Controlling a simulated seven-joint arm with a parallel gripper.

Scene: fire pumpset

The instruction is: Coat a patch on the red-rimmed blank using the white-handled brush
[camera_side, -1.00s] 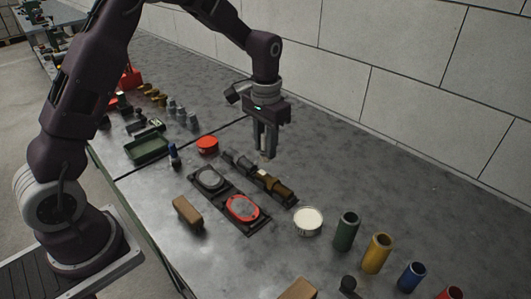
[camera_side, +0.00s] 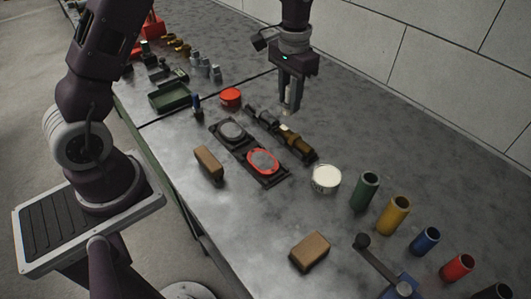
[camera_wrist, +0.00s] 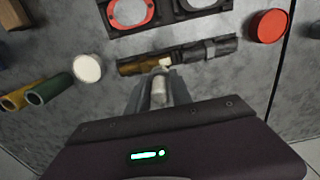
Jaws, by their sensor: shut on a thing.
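My gripper (camera_side: 289,104) is shut on the white-handled brush (camera_wrist: 159,88). In the wrist view the pale handle shows between the fingers (camera_wrist: 160,98); in the side view only a small pale end shows under them, and the bristles are not clear. The gripper is above the dark brush rack (camera_side: 308,158), apart from it. The red-rimmed blank (camera_side: 262,161), an oval with a grey face, lies in a dark holder in front of the rack. It is partly cut off at the top of the wrist view (camera_wrist: 131,12).
A dark-rimmed blank (camera_side: 231,131) lies beside the red-rimmed one. An open tin with a white top (camera_side: 326,176) stands right of the rack, a red tin (camera_side: 231,97) left. Brown blocks (camera_side: 209,162) and coloured cylinders (camera_side: 393,214) stand nearby. The back-right bench is clear.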

